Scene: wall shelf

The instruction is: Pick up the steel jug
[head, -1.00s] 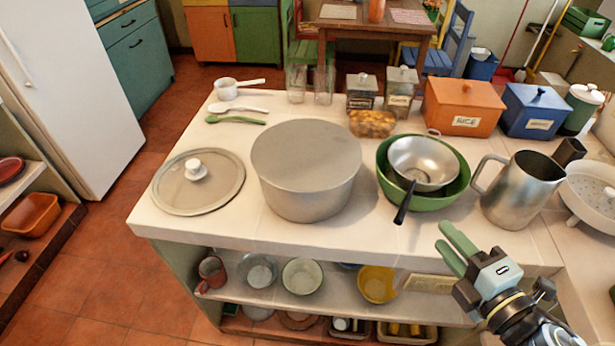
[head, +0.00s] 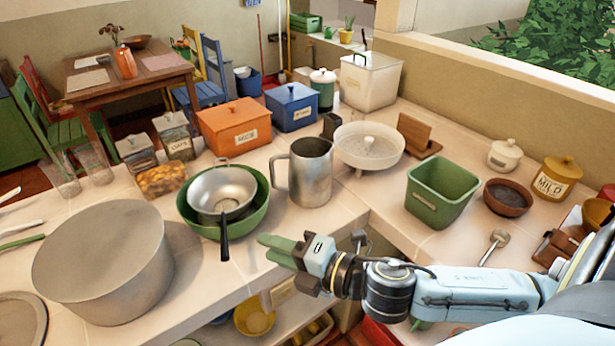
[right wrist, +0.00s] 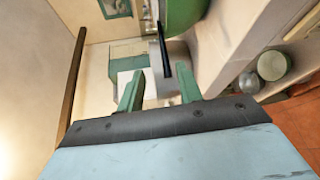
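The steel jug (head: 312,175) stands upright on the white counter in the head view, its handle on its left side. My right gripper (head: 268,248) is in front of the jug and lower in the picture, near the counter's front edge. Its green fingers point left, apart from the jug. In the right wrist view the two fingers of the right gripper (right wrist: 158,88) are spread, with no object clearly held between them. I cannot make out the jug for certain there. My left gripper is not in view.
Left of the jug, a steel pan (head: 221,192) sits in a green bowl (head: 256,213), its black handle sticking out near my right fingers. A large grey pot (head: 103,265) stands further left. Right are a white colander (head: 369,146) and a green bin (head: 440,190). Orange and blue boxes stand behind.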

